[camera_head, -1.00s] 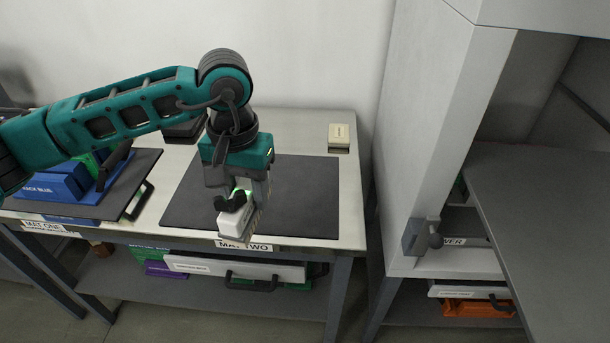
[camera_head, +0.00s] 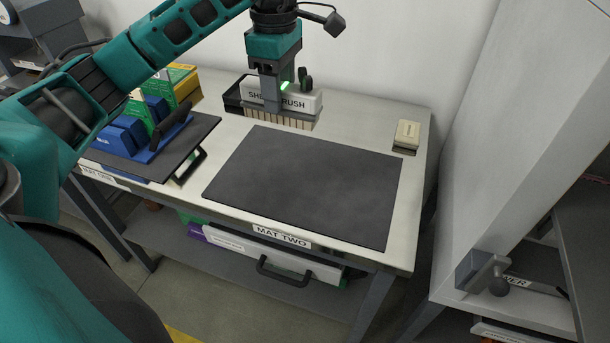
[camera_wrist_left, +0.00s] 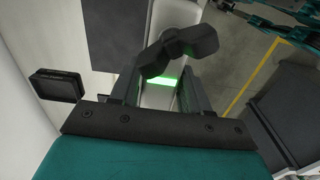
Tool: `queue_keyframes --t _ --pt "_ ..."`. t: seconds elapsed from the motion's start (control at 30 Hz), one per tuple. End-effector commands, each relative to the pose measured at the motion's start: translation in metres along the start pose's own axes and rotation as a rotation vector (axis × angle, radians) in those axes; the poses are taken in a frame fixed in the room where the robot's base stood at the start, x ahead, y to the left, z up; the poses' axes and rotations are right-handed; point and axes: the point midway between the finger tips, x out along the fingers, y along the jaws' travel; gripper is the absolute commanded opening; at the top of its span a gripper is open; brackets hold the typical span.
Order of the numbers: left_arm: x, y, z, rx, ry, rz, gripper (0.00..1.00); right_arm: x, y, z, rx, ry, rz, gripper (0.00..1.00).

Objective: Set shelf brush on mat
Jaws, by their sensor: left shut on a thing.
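Mat two (camera_head: 305,185), a dark, flat, empty rectangle, lies on the table behind the MAT TWO label. Mat one (camera_head: 192,138) lies to the left. My right gripper is not in view.
A black tray (camera_head: 233,97) sits left of the brush. A small cream block (camera_head: 408,133) stands back right. A grey cabinet (camera_head: 500,150) rises to the right.

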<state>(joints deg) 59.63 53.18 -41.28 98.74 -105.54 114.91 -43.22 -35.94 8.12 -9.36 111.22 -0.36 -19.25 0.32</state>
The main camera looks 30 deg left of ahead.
Motion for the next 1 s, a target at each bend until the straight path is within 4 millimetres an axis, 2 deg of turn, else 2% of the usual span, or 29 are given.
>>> queue_keyframes --t 0.13,0.5,0.6,0.87,1.0 --pt "0.025 -0.001 -0.002 -0.026 0.001 -0.008 0.18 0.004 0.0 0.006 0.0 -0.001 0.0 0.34" --pt "0.121 -0.002 -0.002 -0.022 0.0 -0.008 0.18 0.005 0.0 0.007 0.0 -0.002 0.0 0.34" --pt "0.14 -0.001 -0.002 -0.021 0.001 -0.006 0.18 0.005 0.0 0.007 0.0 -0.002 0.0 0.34" --pt "0.161 0.0 -0.001 -0.021 0.0 -0.002 0.18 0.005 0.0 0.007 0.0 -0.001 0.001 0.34" --pt "0.18 -0.001 -0.001 -0.021 0.0 -0.005 0.18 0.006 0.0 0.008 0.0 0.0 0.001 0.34"
